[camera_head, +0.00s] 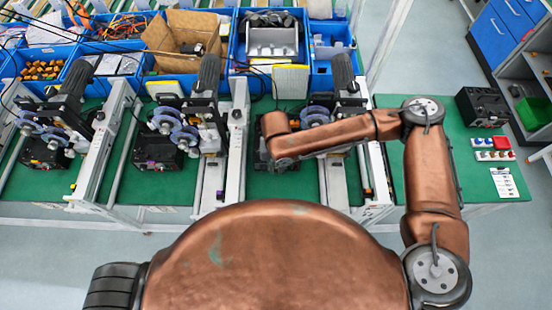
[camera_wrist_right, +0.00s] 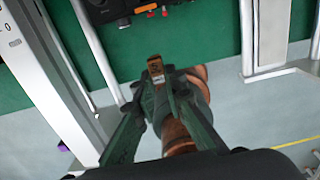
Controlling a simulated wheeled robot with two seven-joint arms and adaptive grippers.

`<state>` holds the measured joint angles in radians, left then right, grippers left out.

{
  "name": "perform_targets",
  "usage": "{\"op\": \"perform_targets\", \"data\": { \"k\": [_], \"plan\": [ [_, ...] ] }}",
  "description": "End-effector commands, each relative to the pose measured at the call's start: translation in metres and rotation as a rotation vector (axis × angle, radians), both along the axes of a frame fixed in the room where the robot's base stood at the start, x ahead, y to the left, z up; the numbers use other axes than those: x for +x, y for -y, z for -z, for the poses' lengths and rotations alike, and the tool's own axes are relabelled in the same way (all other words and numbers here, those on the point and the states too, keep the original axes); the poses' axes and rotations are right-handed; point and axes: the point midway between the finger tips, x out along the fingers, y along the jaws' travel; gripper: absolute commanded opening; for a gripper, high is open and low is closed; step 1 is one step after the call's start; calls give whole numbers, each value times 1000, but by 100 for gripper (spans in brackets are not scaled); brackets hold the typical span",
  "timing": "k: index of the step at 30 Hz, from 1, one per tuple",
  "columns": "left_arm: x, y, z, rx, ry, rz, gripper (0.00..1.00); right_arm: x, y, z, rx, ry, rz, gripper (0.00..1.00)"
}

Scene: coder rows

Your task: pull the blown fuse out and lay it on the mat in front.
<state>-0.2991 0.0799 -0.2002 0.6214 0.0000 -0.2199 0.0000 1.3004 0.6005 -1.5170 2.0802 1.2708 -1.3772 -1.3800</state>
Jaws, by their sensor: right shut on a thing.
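My right gripper (camera_wrist_right: 162,80) is shut on a small fuse (camera_wrist_right: 155,66) in the right wrist view. The fuse has a brownish-gold end and a pale label. It is held clear of the black unit (camera_wrist_right: 105,8), which shows orange and red parts at the top edge. In the head view my copper right arm reaches left over the third station, and its wrist hides the fingers and fuse. A green mat (camera_head: 455,165) covers the bench top; its front part shows in the wrist view (camera_wrist_right: 190,40). My left gripper is not in view.
Stations with reels (camera_head: 178,138) and pale upright rails (camera_head: 232,150) stand along the bench. Blue bins (camera_head: 110,62) line the back. A black case (camera_head: 483,106) and a white sheet (camera_head: 503,183) lie at right. Grey floor (camera_wrist_right: 240,115) shows beyond the bench edge.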

Motion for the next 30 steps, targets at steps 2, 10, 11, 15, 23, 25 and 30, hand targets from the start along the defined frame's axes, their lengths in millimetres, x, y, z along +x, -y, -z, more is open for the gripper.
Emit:
{"op": "perform_targets", "data": {
  "k": [2,10,11,15,23,25,30],
  "plan": [
    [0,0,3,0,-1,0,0,-12,0,-4,0,0,-3,1],
    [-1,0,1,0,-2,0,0,-28,0,-17,-1,0,0,1],
    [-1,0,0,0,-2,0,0,-29,0,-18,-1,0,0,1],
    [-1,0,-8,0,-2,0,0,-29,0,-25,-1,0,1,1],
    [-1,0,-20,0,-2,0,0,-29,0,-37,-1,0,0,1],
    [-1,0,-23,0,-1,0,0,-29,0,-40,-1,0,0,1],
    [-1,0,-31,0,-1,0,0,-29,0,-47,-1,0,0,1]
  ]
}}
